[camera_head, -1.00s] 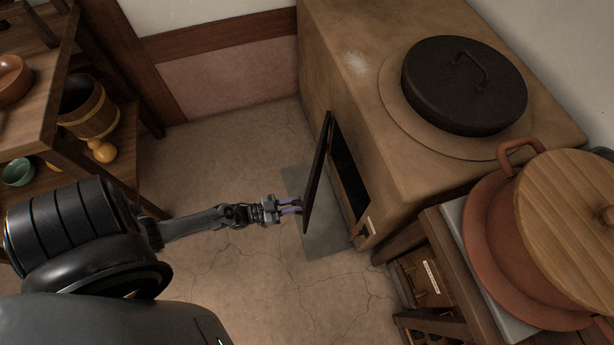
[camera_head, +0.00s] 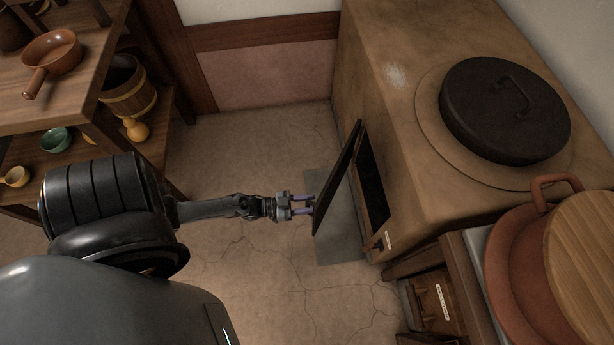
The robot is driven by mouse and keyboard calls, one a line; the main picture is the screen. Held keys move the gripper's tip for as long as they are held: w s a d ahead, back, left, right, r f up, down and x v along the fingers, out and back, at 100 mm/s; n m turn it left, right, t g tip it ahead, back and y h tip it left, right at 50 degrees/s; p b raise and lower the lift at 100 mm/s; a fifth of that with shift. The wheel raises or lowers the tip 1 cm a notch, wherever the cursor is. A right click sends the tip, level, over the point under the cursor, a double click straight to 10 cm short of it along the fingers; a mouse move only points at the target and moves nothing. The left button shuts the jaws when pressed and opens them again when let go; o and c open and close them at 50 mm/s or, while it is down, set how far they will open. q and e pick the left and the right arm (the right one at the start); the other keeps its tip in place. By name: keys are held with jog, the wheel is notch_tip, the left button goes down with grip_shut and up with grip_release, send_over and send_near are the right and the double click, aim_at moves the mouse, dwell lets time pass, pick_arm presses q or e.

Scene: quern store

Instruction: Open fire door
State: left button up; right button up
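The dark fire door (camera_head: 338,180) stands open on the side of the clay stove (camera_head: 405,150), swung out into the room. Its far edge is by the stove. The dark fire opening (camera_head: 371,187) shows behind it. My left gripper (camera_head: 308,205) comes in from the left, and its two purple fingers are apart with a gap between them. The fingertips are at the door's outer side, near its free edge. I cannot tell whether they touch it. My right gripper is not in view.
A grey floor plate (camera_head: 335,252) lies below the door. A wooden shelf (camera_head: 95,92) with pots stands at left. A black lid (camera_head: 505,110) is on the stove. A drawer cabinet (camera_head: 428,300) and a reddish pot (camera_head: 515,265) are at lower right. Floor between shelf and stove is clear.

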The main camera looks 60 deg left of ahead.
pick_arm(q)
jog(key=p+v, duration=0.2)
jog(key=v, duration=0.8)
jog(key=shift+s+a, duration=0.15)
jog(key=shift+s, duration=0.2)
